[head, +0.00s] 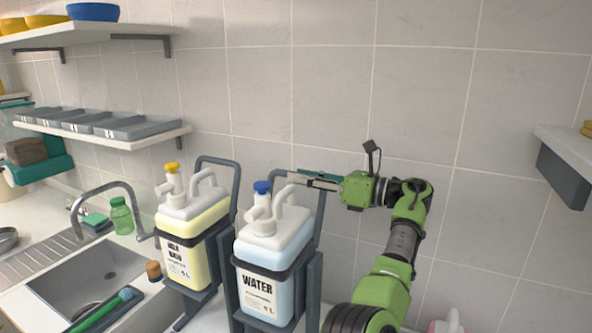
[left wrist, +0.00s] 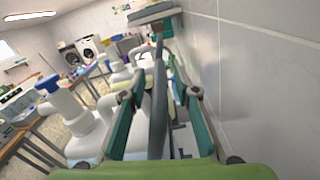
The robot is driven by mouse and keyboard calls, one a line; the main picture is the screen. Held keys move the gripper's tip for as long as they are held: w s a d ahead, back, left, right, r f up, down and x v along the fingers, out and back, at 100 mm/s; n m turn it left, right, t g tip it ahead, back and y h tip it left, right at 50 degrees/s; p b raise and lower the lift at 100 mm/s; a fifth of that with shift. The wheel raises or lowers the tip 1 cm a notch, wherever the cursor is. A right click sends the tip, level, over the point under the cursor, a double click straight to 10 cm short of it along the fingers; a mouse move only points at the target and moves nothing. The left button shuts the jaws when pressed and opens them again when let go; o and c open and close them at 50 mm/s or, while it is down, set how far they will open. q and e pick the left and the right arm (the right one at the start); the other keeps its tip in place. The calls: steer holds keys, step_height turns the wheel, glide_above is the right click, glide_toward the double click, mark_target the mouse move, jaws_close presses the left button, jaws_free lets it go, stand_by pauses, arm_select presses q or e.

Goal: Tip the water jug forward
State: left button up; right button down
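The water jug (head: 265,262) stands upright in a dark tilting stand (head: 308,290). It has a blue pump cap (head: 262,187), a white handle (head: 285,195) and pale blue contents. My left gripper (head: 300,180) is at the top rear of the jug, by the handle and the stand's upper bar. In the left wrist view the fingers (left wrist: 160,125) are apart. The dark bar (left wrist: 158,100) and part of the white handle show in the gap between them; I cannot tell whether they touch. The blue cap (left wrist: 48,85) is at the left there. My right gripper is not in view.
A second jug with yellow contents (head: 195,245) stands in its own stand just left. Farther left are a sink (head: 95,275), a tap (head: 105,190) and a green bottle (head: 121,215). The tiled wall (head: 430,80) is close behind. A shelf (head: 570,155) juts in at right.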

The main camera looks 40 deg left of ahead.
arm_select(q)
steer(key=shift+x, duration=1)
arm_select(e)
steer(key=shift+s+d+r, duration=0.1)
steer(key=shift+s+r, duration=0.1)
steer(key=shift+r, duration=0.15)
arm_select(q)
jaws_close()
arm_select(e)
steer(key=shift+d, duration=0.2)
arm_select(q)
steer(key=shift+s+a, duration=0.1)
